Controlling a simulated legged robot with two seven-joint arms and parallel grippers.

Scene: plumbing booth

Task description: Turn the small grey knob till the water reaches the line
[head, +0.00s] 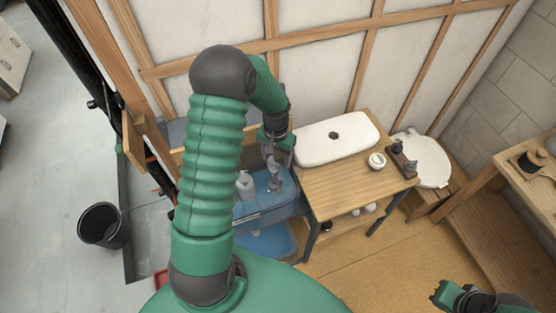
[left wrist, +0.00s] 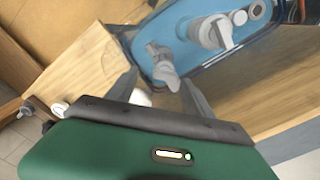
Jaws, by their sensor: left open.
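A blue, see-through tank (head: 262,205) stands left of the wooden bench; its blue top also shows in the left wrist view (left wrist: 185,72). A small grey knob (left wrist: 163,67) stands up from the top. A larger grey fitting (left wrist: 212,32) stands beside it. My left gripper (head: 274,154) is above the tank, pointing down. In the left wrist view its open fingers (left wrist: 160,84) lie either side of the small knob; I cannot tell whether they touch it. The water level and the line cannot be made out. My right gripper (head: 462,297) is far off at the lower right.
A white basin (head: 337,138) sits on the wooden bench (head: 335,187) right of the tank. A white round cup (head: 377,160) stands near its front. A black bucket (head: 103,226) is on the floor at left. Open floor lies before the bench.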

